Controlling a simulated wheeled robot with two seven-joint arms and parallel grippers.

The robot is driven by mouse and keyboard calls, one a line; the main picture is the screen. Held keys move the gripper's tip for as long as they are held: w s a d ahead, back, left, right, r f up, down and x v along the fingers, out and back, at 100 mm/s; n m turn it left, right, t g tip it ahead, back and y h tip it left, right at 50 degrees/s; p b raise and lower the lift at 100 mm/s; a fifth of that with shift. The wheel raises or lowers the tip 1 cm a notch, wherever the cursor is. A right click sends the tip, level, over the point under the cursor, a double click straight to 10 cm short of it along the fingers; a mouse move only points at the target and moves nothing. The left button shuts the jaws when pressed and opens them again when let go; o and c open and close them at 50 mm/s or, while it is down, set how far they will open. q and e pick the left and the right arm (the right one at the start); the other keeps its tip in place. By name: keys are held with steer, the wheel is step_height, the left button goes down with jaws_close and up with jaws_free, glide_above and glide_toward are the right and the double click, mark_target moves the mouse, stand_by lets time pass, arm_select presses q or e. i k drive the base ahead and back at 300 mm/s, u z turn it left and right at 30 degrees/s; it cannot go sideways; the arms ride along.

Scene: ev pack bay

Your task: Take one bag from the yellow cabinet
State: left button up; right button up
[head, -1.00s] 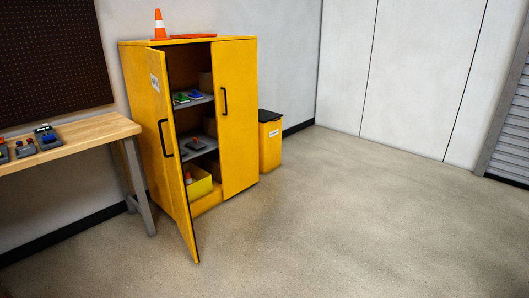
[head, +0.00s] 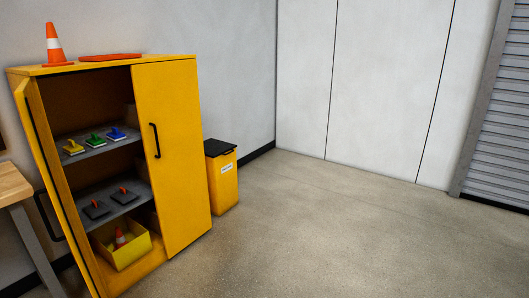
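The yellow cabinet (head: 180,170) stands at the left of the head view. Its left door (head: 58,190) is swung open; its right door looks shut and has a black handle (head: 154,141). On the upper shelf (head: 98,148) sit a yellow item (head: 73,148), a green item (head: 94,141) and a blue item (head: 116,134), each flat with a raised top. The shelf below holds two dark flat items (head: 96,209) with red tops. I cannot make out a clear bag; the right part of the inside is hidden behind the right door. Neither gripper is in view.
A yellow bin (head: 126,251) with a small cone is at the cabinet bottom. A lidded yellow bin (head: 223,178) stands to the right. A bench (head: 12,185) is at left. The floor (head: 350,235) is clear.

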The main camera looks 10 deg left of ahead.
mark_target(124, 196)
steer(key=u, duration=0.05)
steer(key=i, duration=2.35)
steer(key=u, duration=1.6)
steer(key=i, duration=1.05)
steer(key=u, duration=1.25)
steer(key=i, duration=0.3)
steer(key=u, duration=0.2)
